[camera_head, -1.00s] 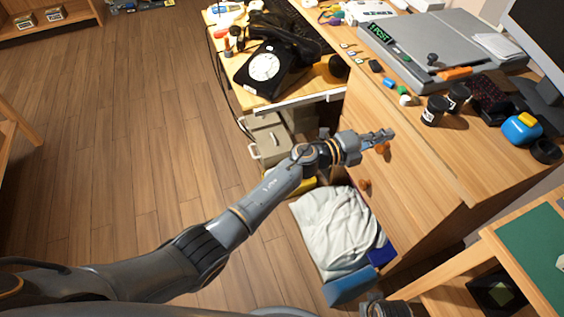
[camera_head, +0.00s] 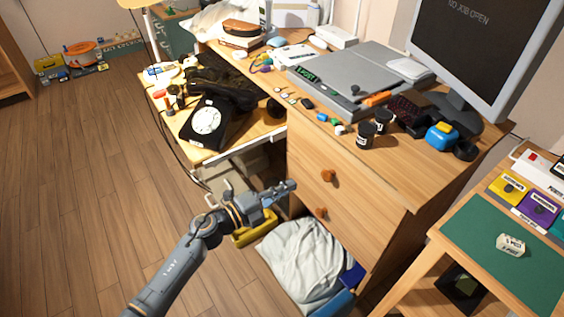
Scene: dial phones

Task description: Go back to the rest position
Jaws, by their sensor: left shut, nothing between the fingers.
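My left gripper (camera_head: 284,190) is shut and empty. It hangs in front of the desk's drawers, left of the two round wooden knobs, and touches nothing that I can make out. My left arm comes up from the bottom edge, left of the middle. My right gripper does not show. A black dial phone (camera_head: 208,121) with a white dial stands on the lower wooden surface at the left of the desk, beyond my gripper.
The wooden desk (camera_head: 372,189) carries a grey flat device (camera_head: 350,80), black jars and a monitor (camera_head: 482,45). A bin with a white bag (camera_head: 303,262) stands below. A green-topped table (camera_head: 481,240) is at right. The floor (camera_head: 85,190) at left is clear.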

